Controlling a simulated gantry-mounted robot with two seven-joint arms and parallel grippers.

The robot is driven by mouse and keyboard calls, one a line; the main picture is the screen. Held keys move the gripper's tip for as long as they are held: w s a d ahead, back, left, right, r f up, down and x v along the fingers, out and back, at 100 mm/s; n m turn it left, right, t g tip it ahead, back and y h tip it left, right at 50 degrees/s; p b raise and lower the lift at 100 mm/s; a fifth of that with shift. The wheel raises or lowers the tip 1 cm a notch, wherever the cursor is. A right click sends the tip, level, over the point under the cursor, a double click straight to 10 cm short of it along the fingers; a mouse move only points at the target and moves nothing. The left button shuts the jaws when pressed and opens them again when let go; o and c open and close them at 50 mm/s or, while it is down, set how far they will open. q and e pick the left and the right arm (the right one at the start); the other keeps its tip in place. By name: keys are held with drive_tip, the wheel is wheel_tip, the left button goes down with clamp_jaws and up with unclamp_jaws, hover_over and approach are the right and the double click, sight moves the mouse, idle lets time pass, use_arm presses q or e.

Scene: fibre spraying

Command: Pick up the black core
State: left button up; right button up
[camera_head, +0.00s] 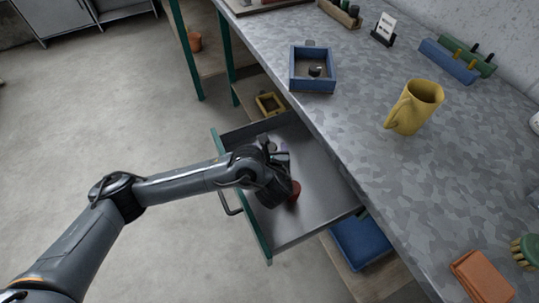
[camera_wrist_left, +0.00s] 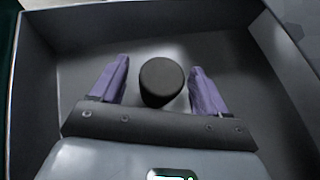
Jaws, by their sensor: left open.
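The black core (camera_wrist_left: 161,78) is a short dark cylinder with a round top, over the drawer floor in the left wrist view. My left gripper (camera_wrist_left: 159,68) is open, with one purple finger on each side of the core and a visible gap to each. In the head view my left gripper (camera_head: 281,149) reaches down into the open drawer (camera_head: 318,185); the arm hides much of the core there. My right gripper is not in view.
A reddish object (camera_head: 295,191) lies in the drawer beside my wrist. The drawer walls surround the gripper, and the workbench (camera_head: 365,150) edge is to the right. A blue box (camera_head: 313,86) and a yellow jug (camera_head: 414,108) stand on the bench.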

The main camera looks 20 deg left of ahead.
use_arm(q)
drive_tip(key=shift+w, duration=0.15)
drive_tip(key=shift+c, duration=0.3)
drive_tip(key=c, duration=1)
